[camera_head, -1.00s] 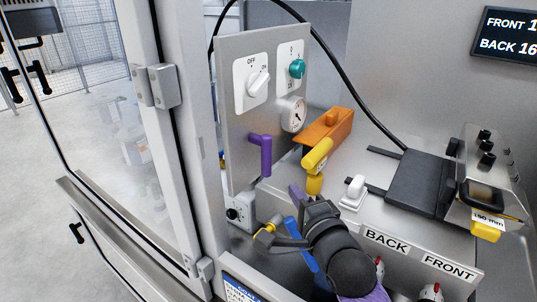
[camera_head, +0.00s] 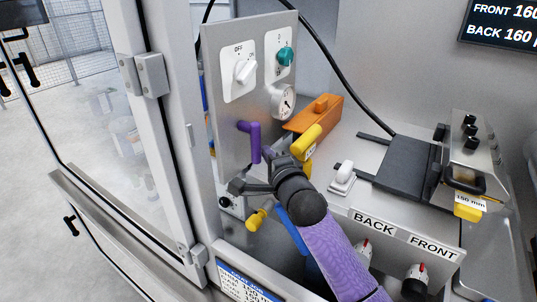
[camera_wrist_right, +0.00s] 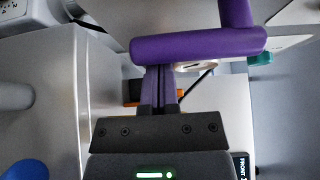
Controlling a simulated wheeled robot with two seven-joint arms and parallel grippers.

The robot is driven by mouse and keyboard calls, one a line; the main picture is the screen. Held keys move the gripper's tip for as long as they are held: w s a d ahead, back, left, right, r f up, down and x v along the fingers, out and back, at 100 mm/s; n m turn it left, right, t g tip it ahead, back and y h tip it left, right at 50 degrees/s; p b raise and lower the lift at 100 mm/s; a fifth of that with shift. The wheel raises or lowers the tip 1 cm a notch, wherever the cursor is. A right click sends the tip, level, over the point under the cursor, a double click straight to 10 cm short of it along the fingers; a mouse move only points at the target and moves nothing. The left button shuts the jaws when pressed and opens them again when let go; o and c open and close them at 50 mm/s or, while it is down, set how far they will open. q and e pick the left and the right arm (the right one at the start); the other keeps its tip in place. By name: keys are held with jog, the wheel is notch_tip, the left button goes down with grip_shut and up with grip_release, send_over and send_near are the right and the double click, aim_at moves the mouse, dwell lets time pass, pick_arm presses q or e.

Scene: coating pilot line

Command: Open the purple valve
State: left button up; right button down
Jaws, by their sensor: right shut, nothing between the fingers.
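The purple valve (camera_head: 254,145) is an L-shaped handle on the grey upright panel. A short stub comes out of the panel and the grip hangs down from it. In the right wrist view the purple valve (camera_wrist_right: 195,45) lies across the top, just beyond the fingertips. My right gripper (camera_head: 269,154) is at the right side of the handle's lower part. In the wrist view the fingers of the right gripper (camera_wrist_right: 159,72) are shut together with nothing between them. I cannot tell whether they touch the handle. My left gripper is not in view.
The panel (camera_head: 228,165) also carries an ON/OFF switch (camera_head: 244,71), a teal knob (camera_head: 285,57) and a gauge (camera_head: 284,101). A glass door (camera_head: 120,130) stands at left.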

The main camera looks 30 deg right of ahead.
dwell(0.3)
jog(key=shift+s+a+m+g+p, duration=0.1)
jog(key=shift+a+m+g+p, duration=0.3)
jog(key=shift+p, duration=0.75)
